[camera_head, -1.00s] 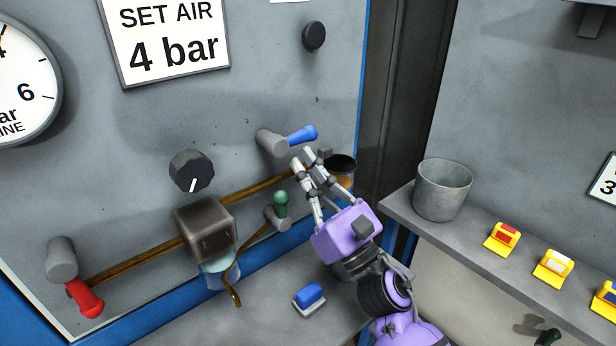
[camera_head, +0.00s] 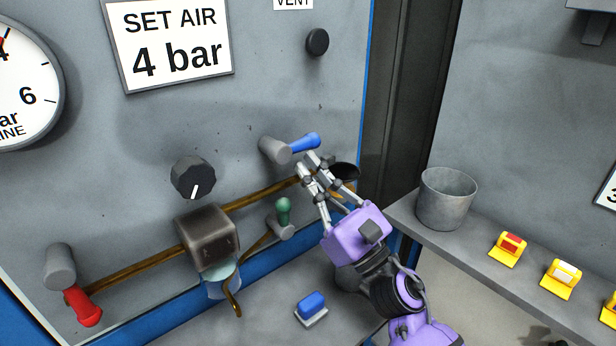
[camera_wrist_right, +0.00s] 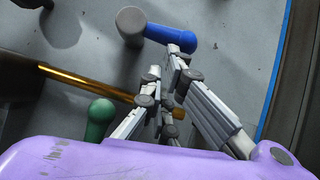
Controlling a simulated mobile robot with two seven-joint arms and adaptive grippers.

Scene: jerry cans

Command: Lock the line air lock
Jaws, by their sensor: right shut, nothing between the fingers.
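A blue valve handle (camera_head: 305,143) sticks out to the right and slightly up from its grey hub (camera_head: 275,150) on the panel. It also shows in the right wrist view (camera_wrist_right: 168,36). My right gripper (camera_head: 307,162) is shut and empty, its fingertips just below the blue handle; whether they touch it I cannot tell. In the right wrist view the fingertips (camera_wrist_right: 166,62) overlap the handle's lower side. Yellow lock-like pieces, one with a red label (camera_head: 510,245) and one with a white label (camera_head: 562,274), stand on the right shelf. My left gripper is not in view.
A red handle (camera_head: 83,306), a green handle (camera_head: 284,210), a black knob (camera_head: 194,177) and a brown pipe (camera_head: 135,273) are on the panel. A grey bucket (camera_head: 446,199) stands on the shelf (camera_head: 468,250). A blue-topped block (camera_head: 311,306) lies on the lower ledge.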

